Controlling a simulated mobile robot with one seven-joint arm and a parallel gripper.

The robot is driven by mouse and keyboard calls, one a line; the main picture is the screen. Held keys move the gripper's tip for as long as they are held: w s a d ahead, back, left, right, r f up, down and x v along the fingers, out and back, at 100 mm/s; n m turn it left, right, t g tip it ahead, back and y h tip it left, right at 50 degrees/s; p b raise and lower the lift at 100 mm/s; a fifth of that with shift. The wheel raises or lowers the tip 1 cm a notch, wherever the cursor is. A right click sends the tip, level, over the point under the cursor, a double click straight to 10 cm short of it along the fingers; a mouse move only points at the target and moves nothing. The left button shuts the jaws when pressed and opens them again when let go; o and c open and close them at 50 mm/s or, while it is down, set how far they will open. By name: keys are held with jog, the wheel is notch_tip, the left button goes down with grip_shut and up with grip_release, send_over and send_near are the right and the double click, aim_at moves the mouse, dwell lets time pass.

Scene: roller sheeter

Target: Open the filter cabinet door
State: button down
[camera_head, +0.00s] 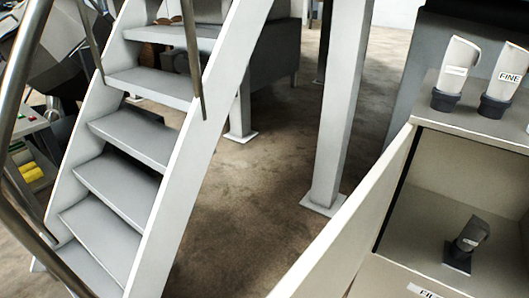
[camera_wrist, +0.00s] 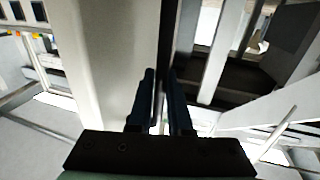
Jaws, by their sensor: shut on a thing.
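The filter cabinet (camera_head: 480,130) stands at the right of the head view. Its pale door (camera_head: 345,225) stands swung open toward the lower left, so the inside shows. A dark grey filter piece (camera_head: 468,243) rests on the cabinet floor. In the wrist view, my gripper (camera_wrist: 163,90) has its two dark fingers close together, shut on the edge of a pale panel, which looks like the door (camera_wrist: 105,60). The exact contact is hard to see. My gripper does not show in the head view.
White stairs (camera_head: 130,190) with handrails fill the left. A white post (camera_head: 340,110) stands behind the door. Brown floor (camera_head: 240,220) between them is clear.

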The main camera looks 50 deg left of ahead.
jog(key=c, duration=1.1)
grip_release()
jog(key=s, duration=1.3)
jog(key=shift+d, duration=0.2)
